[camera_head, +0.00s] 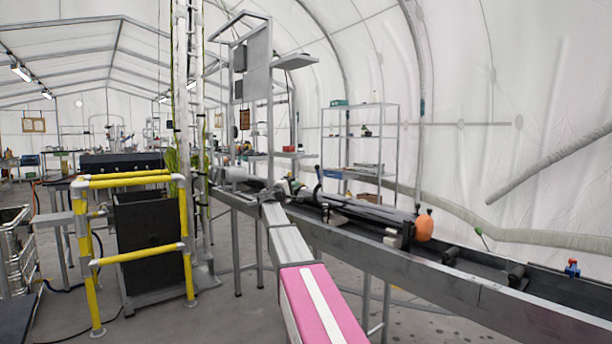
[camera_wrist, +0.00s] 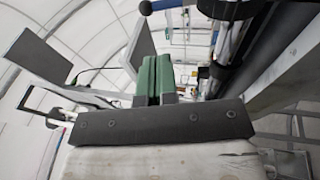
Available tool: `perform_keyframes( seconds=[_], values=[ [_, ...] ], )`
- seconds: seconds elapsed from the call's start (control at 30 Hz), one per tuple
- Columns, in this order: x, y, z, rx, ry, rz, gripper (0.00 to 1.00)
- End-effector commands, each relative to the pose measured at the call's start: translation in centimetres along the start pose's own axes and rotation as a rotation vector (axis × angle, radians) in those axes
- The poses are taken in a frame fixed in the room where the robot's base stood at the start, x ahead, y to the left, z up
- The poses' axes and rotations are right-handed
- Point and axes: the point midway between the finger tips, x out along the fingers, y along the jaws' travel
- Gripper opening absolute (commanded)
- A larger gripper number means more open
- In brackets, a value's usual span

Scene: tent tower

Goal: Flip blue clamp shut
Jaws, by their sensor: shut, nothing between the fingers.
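The rest of the clamp is cut off or hidden there. In the head view a dark upright curved lever (camera_head: 318,178) stands on the rail just right of my gripper (camera_head: 283,188); its colour is hard to tell. My green fingers (camera_wrist: 158,78) are shut together and empty. I cannot tell whether they touch the handle.
A long dark tube (camera_head: 365,212) with an orange end (camera_head: 424,228) lies along the metal rail (camera_head: 470,287). A small blue and red fitting (camera_head: 572,268) sits at the rail's right end. Yellow guard rails (camera_head: 140,252) stand left, and metal shelves (camera_head: 358,137) behind.

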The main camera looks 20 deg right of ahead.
Motion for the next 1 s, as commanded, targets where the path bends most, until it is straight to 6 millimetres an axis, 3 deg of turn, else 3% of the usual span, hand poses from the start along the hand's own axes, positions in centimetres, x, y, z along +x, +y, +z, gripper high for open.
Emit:
perform_keyframes(
  seconds=[0.47, 1.0],
  values=[
    [0.7, 0.2, -0.1, -0.002, 0.0, 0.005, 0.0],
    [9.9, 0.3, -0.2, -0.001, -0.001, 0.004, 0.0]
  ],
)
